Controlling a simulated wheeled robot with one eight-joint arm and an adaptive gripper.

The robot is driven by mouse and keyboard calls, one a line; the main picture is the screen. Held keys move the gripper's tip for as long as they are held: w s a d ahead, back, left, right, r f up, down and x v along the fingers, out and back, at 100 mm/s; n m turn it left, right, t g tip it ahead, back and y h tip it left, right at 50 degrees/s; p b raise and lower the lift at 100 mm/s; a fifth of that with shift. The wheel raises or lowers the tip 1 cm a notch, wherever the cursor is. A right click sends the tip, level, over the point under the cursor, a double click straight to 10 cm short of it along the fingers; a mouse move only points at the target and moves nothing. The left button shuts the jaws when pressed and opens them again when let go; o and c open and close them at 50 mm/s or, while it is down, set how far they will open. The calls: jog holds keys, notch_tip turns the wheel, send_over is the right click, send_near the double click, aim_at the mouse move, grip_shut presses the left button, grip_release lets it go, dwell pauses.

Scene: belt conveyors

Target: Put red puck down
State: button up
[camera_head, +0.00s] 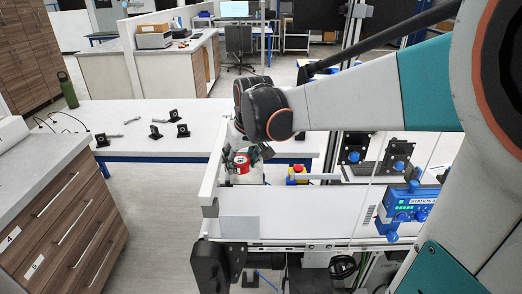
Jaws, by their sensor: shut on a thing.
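The red puck (242,166), with a pale mark on its side, shows just below the end of my arm, above the left part of the white conveyor. My gripper (250,152) is shut on the puck from above. The wrist hides much of the gripper, and the fingers are small and dark in this view. I cannot tell whether the puck touches a surface below it. The conveyor belt (290,204) runs left to right with a bare, light surface.
A small red, yellow and blue object (298,173) stands right of the puck. A blue station box (408,203) is at the belt's right. A white table (135,118) with several black brackets stands behind, and a drawer cabinet (65,215) is at the left.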

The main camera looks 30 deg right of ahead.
aim_at(242, 207)
notch_tip(242, 207, down, 17)
jog(key=b, duration=0.4)
jog(key=shift+f+b, duration=0.2)
jog(key=shift+b, duration=0.2)
jog(key=o, duration=1.2)
jog(key=shift+r, duration=0.2)
jog(key=shift+r+p, duration=0.35)
jog(key=p+v, duration=0.3)
jog(key=v, duration=0.8)
jog(key=shift+s+r, duration=0.15)
jog(key=shift+s, duration=0.05)
